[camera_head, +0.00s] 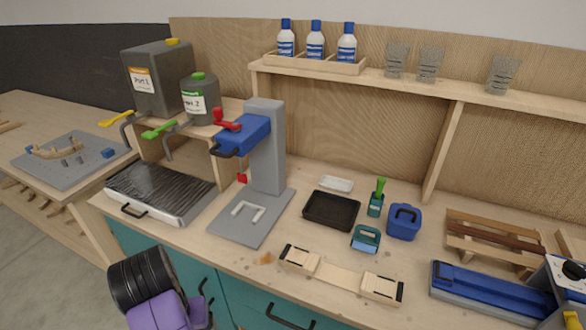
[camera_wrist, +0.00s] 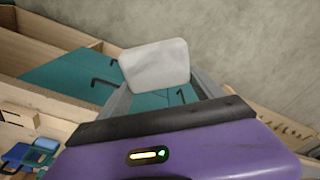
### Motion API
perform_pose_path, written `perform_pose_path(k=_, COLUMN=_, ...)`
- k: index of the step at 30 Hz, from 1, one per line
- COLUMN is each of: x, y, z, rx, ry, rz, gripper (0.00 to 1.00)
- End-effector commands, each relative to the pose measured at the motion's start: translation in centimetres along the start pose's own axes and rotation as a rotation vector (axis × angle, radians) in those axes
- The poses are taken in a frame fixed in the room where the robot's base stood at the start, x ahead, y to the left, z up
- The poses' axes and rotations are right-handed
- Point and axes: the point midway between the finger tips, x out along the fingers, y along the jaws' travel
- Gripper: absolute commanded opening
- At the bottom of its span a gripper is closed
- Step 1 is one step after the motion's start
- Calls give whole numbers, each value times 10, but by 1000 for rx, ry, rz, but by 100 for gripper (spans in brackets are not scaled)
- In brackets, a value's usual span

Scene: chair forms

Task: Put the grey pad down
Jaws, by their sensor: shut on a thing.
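The grey pad (camera_wrist: 155,65), a pale block with rounded corners, is between the fingers of my gripper (camera_wrist: 162,88) in the wrist view. The fingers are shut on it and partly hide its lower edge. In the head view, the purple body of my gripper shows at the bottom left, in front of the teal cabinet (camera_head: 228,290). The pad cannot be made out there. In the wrist view, the pad appears in front of the teal cabinet doors (camera_wrist: 65,72), apart from the worktop.
The wooden worktop (camera_head: 225,255) holds a blue and grey press (camera_head: 265,150), a black tray (camera_head: 331,210), a small white dish (camera_head: 336,184), a blue canister (camera_head: 403,222) and a wooden form (camera_head: 340,275). Bare wood shows around the wooden form.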

Motion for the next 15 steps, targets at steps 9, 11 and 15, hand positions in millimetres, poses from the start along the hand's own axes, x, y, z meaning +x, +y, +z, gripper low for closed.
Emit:
perform_pose_path(k=9, x=42, y=92, z=-8, rx=-45, ry=-2, rz=-2, gripper=11)
perform_pose_path(k=11, x=54, y=119, z=-8, rx=-44, ry=-2, rz=-1, gripper=11)
perform_pose_path(k=15, x=82, y=188, z=1, rx=-28, ry=-3, rz=1, gripper=11)
